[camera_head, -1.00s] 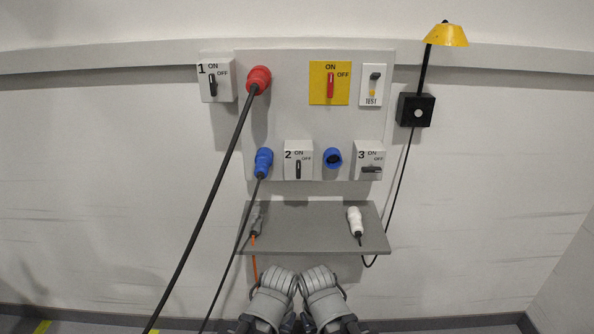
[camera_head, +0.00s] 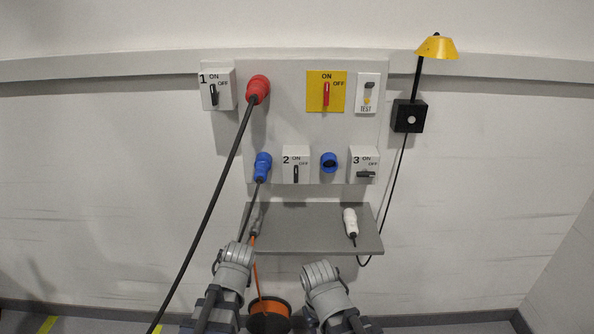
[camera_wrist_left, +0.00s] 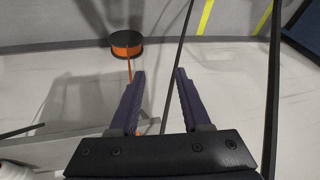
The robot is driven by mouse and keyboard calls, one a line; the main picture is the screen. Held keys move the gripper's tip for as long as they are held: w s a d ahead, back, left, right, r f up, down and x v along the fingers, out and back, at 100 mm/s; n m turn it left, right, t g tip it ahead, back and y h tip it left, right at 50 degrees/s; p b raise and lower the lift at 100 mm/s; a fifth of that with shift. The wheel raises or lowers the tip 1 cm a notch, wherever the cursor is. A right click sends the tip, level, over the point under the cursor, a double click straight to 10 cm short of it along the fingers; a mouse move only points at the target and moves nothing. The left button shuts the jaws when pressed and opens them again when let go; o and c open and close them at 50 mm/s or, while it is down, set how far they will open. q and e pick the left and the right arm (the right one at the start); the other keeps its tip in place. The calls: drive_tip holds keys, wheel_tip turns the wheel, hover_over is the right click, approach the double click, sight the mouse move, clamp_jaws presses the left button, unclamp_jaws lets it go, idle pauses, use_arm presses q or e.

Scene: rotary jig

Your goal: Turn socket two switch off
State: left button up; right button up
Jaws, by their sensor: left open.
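The socket two switch box (camera_head: 290,153), marked 2, is low on the grey wall panel. Its black handle (camera_head: 296,173) stands upright, in line with the ON mark; OFF is marked to the right. A blue plug (camera_head: 263,166) with a dark cable is in the panel just left of the box. My left gripper (camera_wrist_left: 160,73) shows in the left wrist view, open with nothing between its fingers, and the switch is not in that view. In the head view my arms are below the shelf, apart from the switch. My right gripper is not visible.
A grey shelf (camera_head: 315,239) juts out below the panel, with a white connector (camera_head: 350,222) on it. A thick black cable (camera_head: 205,210) hangs from the red plug (camera_head: 257,89) across the left side. An orange cable reel (camera_wrist_left: 127,46) is on the floor.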

use_arm(q)
drive_tip(key=w+a+r+n+t+y, duration=0.25)
drive_tip(key=w+r+t, duration=0.2)
drive_tip(key=w, duration=0.35)
drive_tip(key=m+t+h, duration=0.4)
drive_tip(key=t+h, duration=0.1)
drive_tip(key=t, duration=0.5)
approach(296, 174)
drive_tip(key=w, duration=0.1)
drive_tip(key=shift+w+a+f, duration=0.1)
drive_tip(key=shift+w, duration=4.1)
drive_tip(key=shift+s, duration=0.1)
drive_tip(key=shift+c, duration=0.2)
clamp_jaws()
